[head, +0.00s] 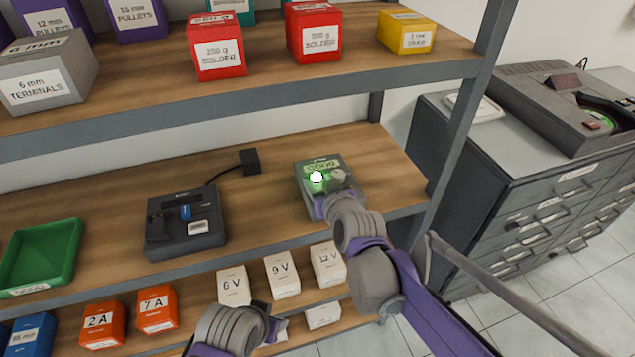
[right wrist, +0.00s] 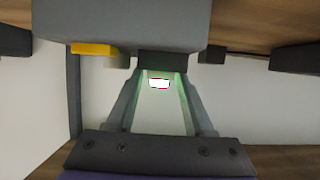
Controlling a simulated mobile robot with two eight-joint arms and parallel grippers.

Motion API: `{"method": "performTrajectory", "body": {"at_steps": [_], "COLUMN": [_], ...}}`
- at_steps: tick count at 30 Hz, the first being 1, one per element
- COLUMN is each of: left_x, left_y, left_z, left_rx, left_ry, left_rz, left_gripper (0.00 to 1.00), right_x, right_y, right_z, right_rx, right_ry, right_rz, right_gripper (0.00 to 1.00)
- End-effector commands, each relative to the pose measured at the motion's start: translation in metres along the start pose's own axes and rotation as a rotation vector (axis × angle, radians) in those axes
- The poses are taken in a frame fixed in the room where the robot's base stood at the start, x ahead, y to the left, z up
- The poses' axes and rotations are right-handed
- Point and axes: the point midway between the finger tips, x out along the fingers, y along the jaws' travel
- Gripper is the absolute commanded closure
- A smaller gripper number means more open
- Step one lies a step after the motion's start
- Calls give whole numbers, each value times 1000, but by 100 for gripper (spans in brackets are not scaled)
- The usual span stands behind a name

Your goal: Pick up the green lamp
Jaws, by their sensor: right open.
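The green lamp (head: 316,177) glows bright, almost white, on a grey device (head: 308,200) on the middle shelf, right of centre in the head view. In the right wrist view the lit lamp (right wrist: 159,83) shows between my fingers, with green light on their inner sides. My right gripper (right wrist: 158,75) is open around the lamp's line of sight; I cannot tell whether the fingers touch it. In the head view my right wrist covers part of the device. My left arm shows at the bottom, but its gripper is not seen.
A black device (head: 185,225) with a cable and small black block (head: 250,161) stands left on the same shelf. A green tray (head: 40,258) is farther left. The upper shelf with red boxes (head: 314,32) is above. A shelf post (head: 458,135) stands right.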

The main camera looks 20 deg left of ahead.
Motion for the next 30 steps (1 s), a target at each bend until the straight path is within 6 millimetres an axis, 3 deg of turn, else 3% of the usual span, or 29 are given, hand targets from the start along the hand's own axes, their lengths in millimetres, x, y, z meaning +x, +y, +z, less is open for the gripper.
{"method": "performTrajectory", "body": {"at_steps": [2,9,11,22,30], "left_x": [0,0,0,-1,-6], "left_y": [0,0,0,0,0], "left_z": [0,0,0,0,-4], "left_rx": [0,0,0,0,0], "left_ry": [0,0,0,0,3], "left_rz": [0,0,0,0,0], "left_gripper": [50,50,50,50,50], "right_x": [0,0,0,-2,-22], "right_y": [0,0,0,0,0], "right_z": [0,0,0,-5,-51], "right_rx": [0,0,0,0,-1], "right_ry": [0,0,0,0,0], "right_rz": [0,0,0,0,0], "right_gripper": [49,92,100,100,100]}}
